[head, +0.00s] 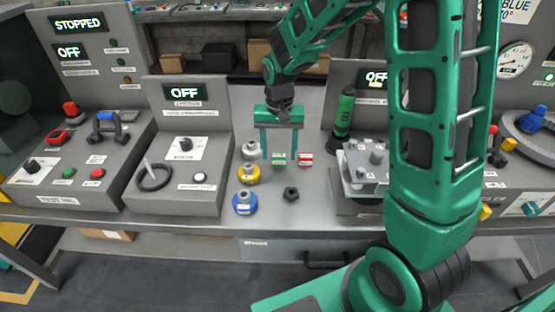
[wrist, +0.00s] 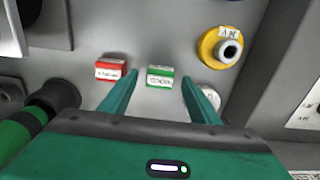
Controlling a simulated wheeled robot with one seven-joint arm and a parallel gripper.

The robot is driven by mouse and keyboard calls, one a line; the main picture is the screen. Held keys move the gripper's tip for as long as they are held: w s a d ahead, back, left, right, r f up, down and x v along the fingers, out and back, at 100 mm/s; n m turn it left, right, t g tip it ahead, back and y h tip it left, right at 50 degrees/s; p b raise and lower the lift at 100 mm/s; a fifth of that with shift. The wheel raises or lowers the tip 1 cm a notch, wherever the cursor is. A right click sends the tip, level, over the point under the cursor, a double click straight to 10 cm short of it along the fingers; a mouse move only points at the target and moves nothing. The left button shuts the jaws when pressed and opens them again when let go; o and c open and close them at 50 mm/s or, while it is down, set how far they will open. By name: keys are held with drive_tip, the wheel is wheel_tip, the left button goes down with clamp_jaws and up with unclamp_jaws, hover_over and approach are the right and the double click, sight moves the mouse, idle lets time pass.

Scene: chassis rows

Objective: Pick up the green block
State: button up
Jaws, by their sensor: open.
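The green block (head: 278,158) is small, with a white label on it, and lies on the grey bench top. In the wrist view the green block (wrist: 160,76) sits ahead of and between the two fingers. My gripper (head: 280,156) is open and empty, its fingers pointing down above the bench at the block. In the wrist view my gripper (wrist: 158,88) has its fingers spread apart, one on each side of the block's line. I cannot tell the exact height of the fingertips over the bench.
A red block (head: 305,159) lies just right of the green one. White (head: 251,150), yellow (head: 248,174) and blue (head: 244,203) round parts stand at the left. A dark nut (head: 291,193) lies in front. A green-and-black cylinder (head: 343,115) stands at the right.

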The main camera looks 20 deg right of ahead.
drive_tip(key=shift+f, duration=0.1)
drive_tip(key=c, duration=1.1)
drive_tip(key=shift+c, duration=0.2)
